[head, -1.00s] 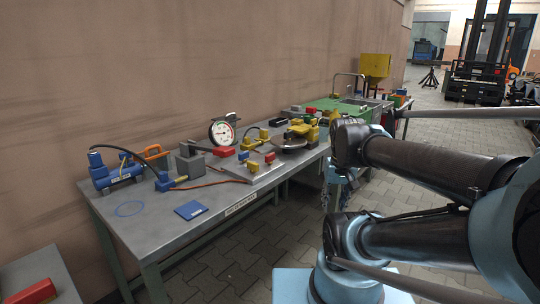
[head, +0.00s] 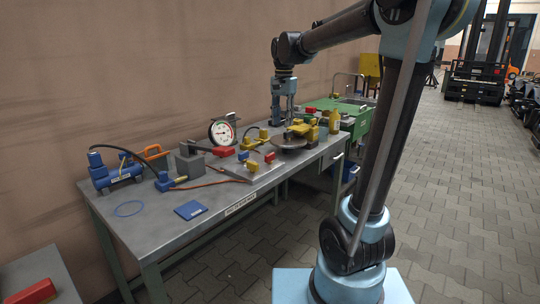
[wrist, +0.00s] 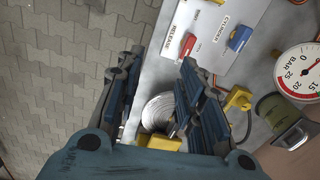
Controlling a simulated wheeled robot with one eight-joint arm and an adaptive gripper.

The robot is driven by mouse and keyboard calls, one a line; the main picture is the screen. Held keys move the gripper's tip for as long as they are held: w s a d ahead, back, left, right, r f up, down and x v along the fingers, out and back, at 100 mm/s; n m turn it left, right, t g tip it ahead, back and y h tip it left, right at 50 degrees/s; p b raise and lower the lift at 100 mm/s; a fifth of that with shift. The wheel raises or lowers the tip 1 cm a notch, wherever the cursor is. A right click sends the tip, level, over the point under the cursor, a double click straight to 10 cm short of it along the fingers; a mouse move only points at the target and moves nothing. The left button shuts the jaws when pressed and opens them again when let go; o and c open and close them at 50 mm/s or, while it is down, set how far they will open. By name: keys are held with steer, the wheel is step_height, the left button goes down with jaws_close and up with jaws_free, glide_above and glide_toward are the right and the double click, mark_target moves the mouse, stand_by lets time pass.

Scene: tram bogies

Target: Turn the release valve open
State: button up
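The release valve's red handle (wrist: 188,44) stands on a light grey panel beside the printed word RELEASE. It also shows in the head view (head: 270,157), on the plate in the middle of the bench. My gripper (head: 284,116) hangs pointing down over the far part of the bench, beyond and to the right of the red handle. In the wrist view my gripper (wrist: 158,70) is open with nothing held between its fingers. The red handle lies ahead of the right finger, apart from it.
A blue handle (wrist: 239,39) marked CYLINDER sits beside the red one. A pressure gauge (head: 221,132) stands at the back. A silvery round part (wrist: 158,112) with yellow pieces lies beneath my gripper. A yellow handle (head: 253,166) is on the plate.

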steer(key=r+m, duration=0.1)
glide_above(270, 154)
step_height(270, 154, down, 17)
steer(key=shift+w+f, duration=0.1)
stand_by(0.6)
jaws_close()
